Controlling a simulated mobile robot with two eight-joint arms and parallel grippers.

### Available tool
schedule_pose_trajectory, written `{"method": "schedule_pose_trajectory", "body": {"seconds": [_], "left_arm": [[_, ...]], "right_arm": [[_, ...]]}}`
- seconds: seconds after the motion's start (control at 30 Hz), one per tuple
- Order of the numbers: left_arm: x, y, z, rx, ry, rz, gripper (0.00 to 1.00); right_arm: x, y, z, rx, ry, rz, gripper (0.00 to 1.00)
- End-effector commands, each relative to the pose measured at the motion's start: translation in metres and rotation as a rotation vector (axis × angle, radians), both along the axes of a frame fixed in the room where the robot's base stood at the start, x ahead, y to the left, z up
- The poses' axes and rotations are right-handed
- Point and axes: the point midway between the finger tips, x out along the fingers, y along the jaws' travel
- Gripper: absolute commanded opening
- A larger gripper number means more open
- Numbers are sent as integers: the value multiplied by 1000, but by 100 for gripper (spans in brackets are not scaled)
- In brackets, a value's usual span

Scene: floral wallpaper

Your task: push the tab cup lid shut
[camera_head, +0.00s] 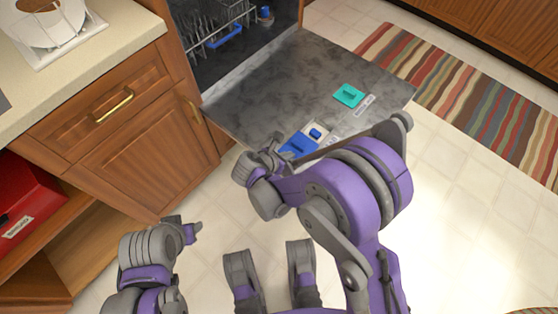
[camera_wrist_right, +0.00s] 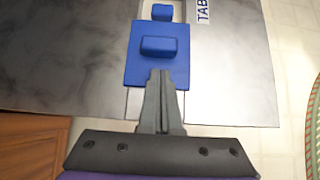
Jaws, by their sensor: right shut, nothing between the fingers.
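The blue tab cup lid (camera_head: 299,147) lies flat near the front edge of the open dishwasher door, with a raised block on it. In the right wrist view the lid (camera_wrist_right: 157,72) sits beside a pale cup recess (camera_wrist_right: 182,12), which is uncovered and holds a small blue piece (camera_wrist_right: 162,12). My right gripper (camera_head: 274,147) is at the lid's near side. In the wrist view its fingertips (camera_wrist_right: 160,75) are together at the lid's near edge; whether they touch it is unclear. My left gripper (camera_head: 190,232) is low at the left, away from the door; its fingers are unclear.
The grey dishwasher door (camera_head: 265,95) is folded down, with a teal lid (camera_head: 348,95) and labels on it. A dish rack (camera_head: 225,30) is inside. Wooden cabinets (camera_head: 130,140) stand left, beside a red box (camera_head: 25,200). A striped rug (camera_head: 470,90) lies on the open floor right.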

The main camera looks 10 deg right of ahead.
Motion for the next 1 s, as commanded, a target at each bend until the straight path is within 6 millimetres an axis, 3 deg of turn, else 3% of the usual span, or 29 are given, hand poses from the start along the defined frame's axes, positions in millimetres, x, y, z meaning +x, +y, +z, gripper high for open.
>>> {"method": "schedule_pose_trajectory", "body": {"seconds": [0.2, 0.63, 1.0], "left_arm": [[0, 0, -3, 0, 1, 0, 50], [0, 0, -3, 0, 1, 0, 50], [1, 0, -9, 0, 2, 0, 50]], "right_arm": [[11, -13, 0, 1, 1, 0, 0], [15, -18, 1, 1, 0, -1, 0], [65, -83, 0, 1, 1, -3, 0]]}}
